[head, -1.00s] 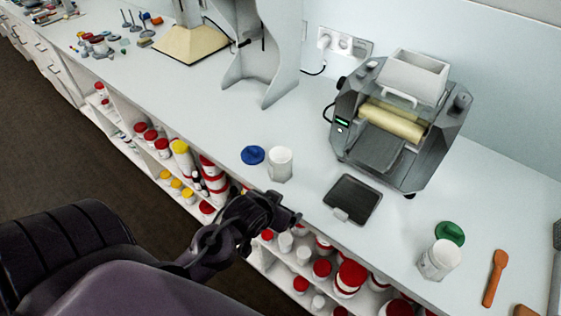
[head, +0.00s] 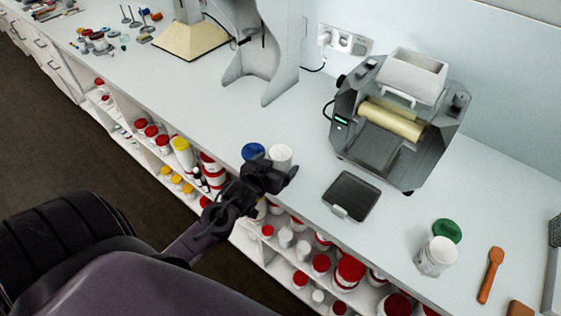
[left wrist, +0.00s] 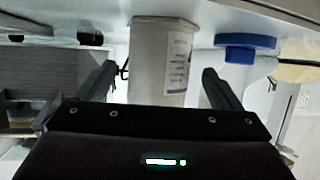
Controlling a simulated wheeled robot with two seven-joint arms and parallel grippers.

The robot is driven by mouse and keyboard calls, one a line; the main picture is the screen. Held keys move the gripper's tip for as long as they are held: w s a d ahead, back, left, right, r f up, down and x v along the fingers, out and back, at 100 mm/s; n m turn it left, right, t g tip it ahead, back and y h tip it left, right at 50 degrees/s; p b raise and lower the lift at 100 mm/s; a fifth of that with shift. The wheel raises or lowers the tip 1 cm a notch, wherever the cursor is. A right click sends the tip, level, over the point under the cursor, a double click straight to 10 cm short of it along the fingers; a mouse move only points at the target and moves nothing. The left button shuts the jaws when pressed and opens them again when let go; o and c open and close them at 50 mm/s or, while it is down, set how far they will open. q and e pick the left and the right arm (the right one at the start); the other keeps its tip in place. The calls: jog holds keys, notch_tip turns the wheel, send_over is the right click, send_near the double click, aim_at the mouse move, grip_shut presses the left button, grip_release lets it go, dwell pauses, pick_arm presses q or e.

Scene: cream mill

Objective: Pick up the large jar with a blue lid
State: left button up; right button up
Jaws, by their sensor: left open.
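A white jar (head: 281,155) stands on the counter, with a blue lid (head: 253,151) lying flat beside it to its left. The jar is not wearing the lid. In the left wrist view, the jar (left wrist: 160,60) shows a label on its side and appears between my open fingers, and the blue lid (left wrist: 246,42) is to its right. My left gripper (head: 283,176) is open at the counter's front edge, just in front of the jar, and hides its lower part. I cannot tell whether the fingers touch the jar. My right gripper is not in view.
A dark tray (head: 350,196) lies right of the jar, before a roller mill (head: 390,125). Another white jar (head: 436,257), a green lid (head: 446,231) and an orange spatula (head: 491,274) lie further right. Shelves below hold red-lidded jars (head: 350,270).

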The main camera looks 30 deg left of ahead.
aim_at(285, 156)
pick_arm(q)
jog(key=shift+p+x, duration=0.35)
jog(key=shift+x, duration=1.45)
jog(key=shift+s, duration=0.1)
jog(key=c, duration=1)
